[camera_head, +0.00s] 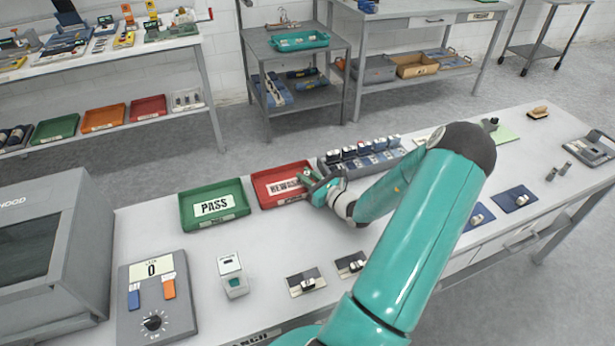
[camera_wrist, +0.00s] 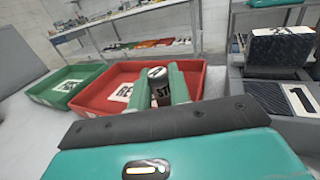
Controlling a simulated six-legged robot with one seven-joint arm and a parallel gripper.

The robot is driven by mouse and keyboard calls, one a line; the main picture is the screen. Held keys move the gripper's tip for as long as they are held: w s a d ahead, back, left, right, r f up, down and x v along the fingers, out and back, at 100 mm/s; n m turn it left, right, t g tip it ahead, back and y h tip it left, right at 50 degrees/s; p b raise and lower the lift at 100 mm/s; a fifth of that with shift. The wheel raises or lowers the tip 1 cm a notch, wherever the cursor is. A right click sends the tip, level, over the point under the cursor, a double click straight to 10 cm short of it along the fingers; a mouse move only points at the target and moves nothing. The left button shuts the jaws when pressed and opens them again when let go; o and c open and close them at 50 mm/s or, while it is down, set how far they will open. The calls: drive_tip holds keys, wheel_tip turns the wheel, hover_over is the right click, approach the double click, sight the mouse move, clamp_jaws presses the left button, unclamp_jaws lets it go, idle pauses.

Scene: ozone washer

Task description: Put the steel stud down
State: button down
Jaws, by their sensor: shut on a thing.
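The steel stud (camera_wrist: 158,84) is a dark upright cylinder with a light top and white letters starting "ST". My gripper (camera_wrist: 160,88) is shut on it, with one green finger on either side. In the head view my gripper (camera_head: 318,187) is at the right front part of the red tray (camera_head: 268,202), whose label seems to read "REWASH". The wrist view shows the red tray (camera_wrist: 92,99) behind and around the stud. I cannot tell whether the stud touches the tray floor. In the head view the stud is not clearly made out.
A green "PASS" tray (camera_head: 183,212) stands just left of the red tray. A rack of several numbered blocks (camera_head: 365,158) is close on the right. A scale (camera_head: 155,300) and a small grey device (camera_head: 232,277) stand in front. The bench between is bare.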

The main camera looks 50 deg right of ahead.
drive_tip(key=shift+f, duration=0.2)
drive_tip(key=c, duration=1.3)
unclamp_jaws()
